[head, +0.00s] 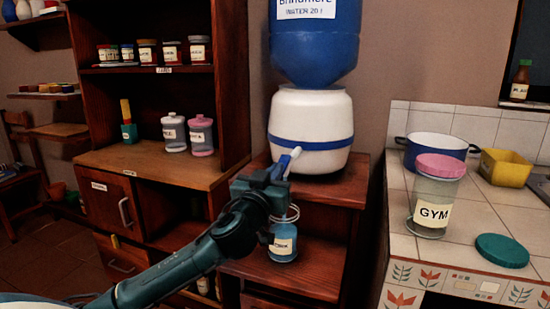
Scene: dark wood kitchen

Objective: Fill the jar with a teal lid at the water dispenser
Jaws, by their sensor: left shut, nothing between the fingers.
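The water dispenser has a blue bottle (316,42) above a white crock (311,125) with a blue band. Its tap (289,161) has a blue and white part at the front. An open jar (283,246) with a pale label and bluish lower part stands below the tap on a lower shelf; my gripper partly hides its top. A teal lid (502,250) lies apart on the tiled counter. My left gripper (277,179) is shut and empty, right at the tap; whether it touches is unclear. My right gripper is out of view.
On the counter (400,247) stand a pink-lidded jar (434,198) labelled GYM, a blue-rimmed pot (437,147) and a yellow container (504,169). Two lidded jars (201,136) stand on the wooden cabinet at left. The wooden stand (338,190) carries the dispenser.

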